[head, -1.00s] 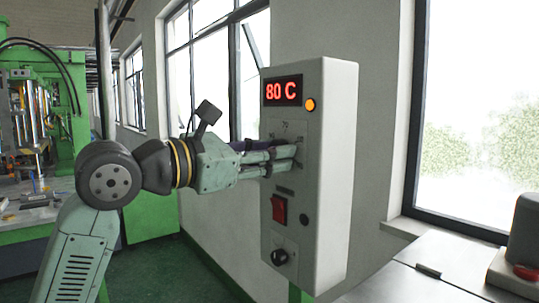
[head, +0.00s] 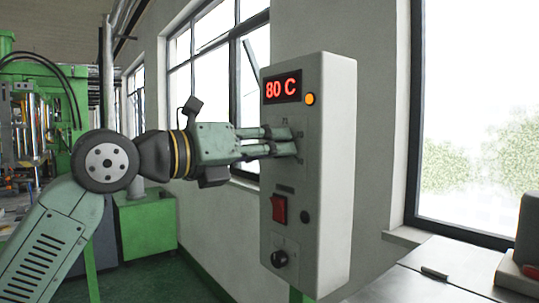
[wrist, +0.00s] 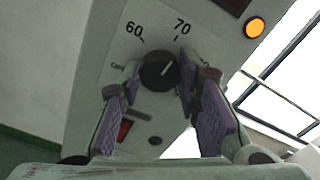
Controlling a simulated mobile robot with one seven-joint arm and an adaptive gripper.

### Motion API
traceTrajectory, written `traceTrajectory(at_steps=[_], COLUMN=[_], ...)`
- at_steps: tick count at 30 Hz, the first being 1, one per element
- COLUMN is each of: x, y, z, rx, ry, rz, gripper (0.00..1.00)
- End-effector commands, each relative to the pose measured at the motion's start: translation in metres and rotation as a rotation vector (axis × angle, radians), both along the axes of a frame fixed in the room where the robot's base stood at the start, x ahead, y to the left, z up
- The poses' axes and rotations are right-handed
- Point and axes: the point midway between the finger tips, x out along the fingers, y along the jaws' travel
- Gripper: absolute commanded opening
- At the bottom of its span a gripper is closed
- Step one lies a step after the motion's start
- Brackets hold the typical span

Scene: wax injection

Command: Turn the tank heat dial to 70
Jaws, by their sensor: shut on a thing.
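The tank heat dial (wrist: 157,74) is a round black knob on the control box's front panel. In the wrist view its short white mark points up and right, roughly toward the tick at 70; the 60 lies to its upper left. My gripper (wrist: 160,64) has its two purple-padded fingers on either side of the dial and is shut on it. In the head view the gripper (head: 298,141) meets the panel below the display, and its fingers hide the dial. The red display (head: 282,87) reads 80 C.
The pale control box (head: 335,170) also carries an amber lamp (head: 310,99), a red switch (head: 279,209) and a lower black knob (head: 280,258). Windows stand behind it. A grey bench (head: 440,262) is at the lower right, green machinery at the left.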

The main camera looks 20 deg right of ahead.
Motion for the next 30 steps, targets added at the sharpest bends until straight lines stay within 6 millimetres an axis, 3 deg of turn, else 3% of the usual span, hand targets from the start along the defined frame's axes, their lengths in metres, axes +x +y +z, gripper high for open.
traceTrajectory(at_steps=[9, 24, 25, 30], x=[0.0002, 0.0004, 0.0004, 0.0003], y=[0.0004, 0.0007, 0.0007, 0.0005], z=[0.0005, 0.0012, 0.0012, 0.0009], rx=[-0.041, -0.048, -0.048, -0.048], ry=[0.096, 0.111, 0.111, 0.111], rz=[0.001, 0.001, 0.001, 0.001], gripper=[0.03, 0.03, 0.32, 0.43])
